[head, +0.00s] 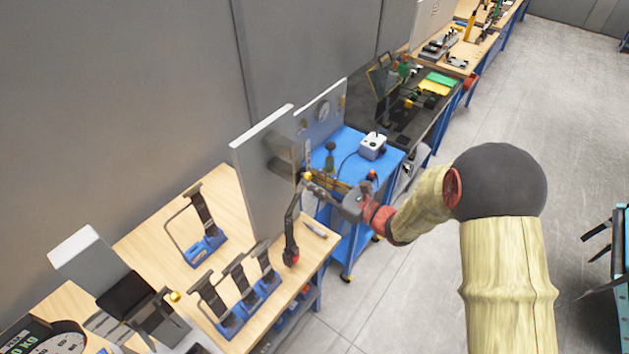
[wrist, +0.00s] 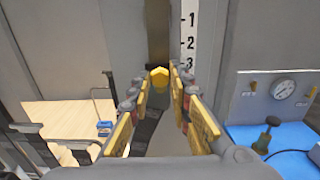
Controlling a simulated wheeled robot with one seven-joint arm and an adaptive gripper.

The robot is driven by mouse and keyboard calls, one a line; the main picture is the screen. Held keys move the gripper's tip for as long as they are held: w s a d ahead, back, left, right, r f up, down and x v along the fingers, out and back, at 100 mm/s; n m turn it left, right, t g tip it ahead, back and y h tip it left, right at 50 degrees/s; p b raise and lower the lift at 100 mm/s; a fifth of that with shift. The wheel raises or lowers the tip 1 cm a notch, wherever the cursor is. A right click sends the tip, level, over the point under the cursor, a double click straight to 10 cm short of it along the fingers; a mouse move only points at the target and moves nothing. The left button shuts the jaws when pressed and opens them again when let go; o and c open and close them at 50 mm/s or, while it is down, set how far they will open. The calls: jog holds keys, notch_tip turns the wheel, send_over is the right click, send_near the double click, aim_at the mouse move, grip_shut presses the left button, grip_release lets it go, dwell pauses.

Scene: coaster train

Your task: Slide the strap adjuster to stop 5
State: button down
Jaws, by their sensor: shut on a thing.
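The strap adjuster (wrist: 158,77) shows in the wrist view as a yellow knob on a dark vertical rail (wrist: 158,30). A white scale (wrist: 190,25) beside the rail shows 1, 2 and 3 from top down. The knob is a little below the 3 in the picture; lower marks are hidden behind my fingers. My gripper (wrist: 158,88) has its yellow-padded fingers on either side of the knob and is shut on it. In the head view my gripper (head: 312,181) is at the right edge of an upright grey panel (head: 262,175).
A black strap with a red-ended buckle (head: 291,245) hangs before the panel. Blue-based stands (head: 205,248) are on the wooden bench (head: 150,235). A blue cart (head: 345,150) with a gauge board (head: 322,110) is close to my arm.

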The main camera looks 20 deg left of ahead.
jog(key=shift+f, duration=0.1)
notch_tip(320, 180, down, 3)
jog(key=b, duration=0.2)
jog(key=shift+r+b, duration=0.2)
jog(key=shift+b, duration=0.15)
jog(key=c, duration=1.7)
grip_release()
jog(key=shift+o, duration=0.4)
jog(key=v, duration=1.2)
jog(key=shift+f, duration=0.1)
